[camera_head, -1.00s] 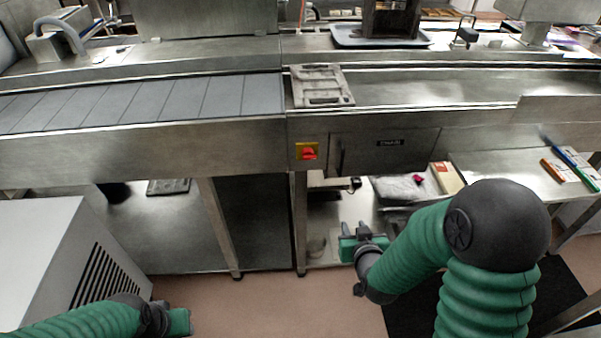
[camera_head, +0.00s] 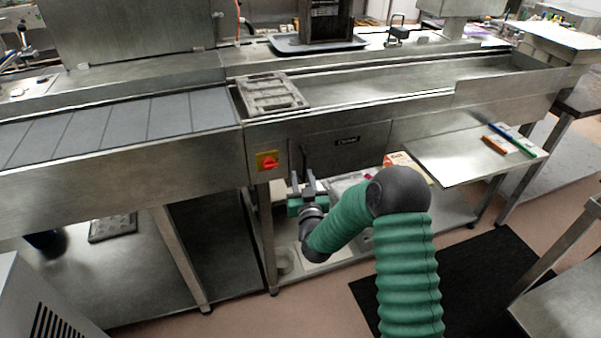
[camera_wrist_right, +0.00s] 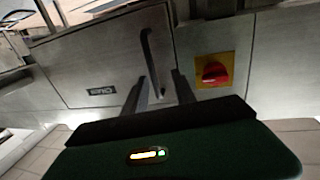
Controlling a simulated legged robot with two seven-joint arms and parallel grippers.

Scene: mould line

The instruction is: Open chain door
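The chain door (camera_head: 348,148) is a flat steel panel with a dark label, set in the front of the line. It looks closed. Its upright bar handle (camera_head: 304,158) is at the panel's left edge. My right gripper (camera_head: 303,178) is just below the handle, fingers pointing up at it. In the right wrist view, the handle (camera_wrist_right: 150,58) shows between the two separated fingers (camera_wrist_right: 158,92), its near end reaching in between them. I cannot tell whether they touch it. The door panel (camera_wrist_right: 88,55) also shows there, with its label upside down. My left gripper is out of view.
A red rotary switch on a yellow plate (camera_head: 268,161) sits left of the handle; it shows close to the fingers in the right wrist view (camera_wrist_right: 214,70). A steel shelf (camera_head: 455,165) juts out at the right. A table leg (camera_head: 264,240) stands left of my right gripper.

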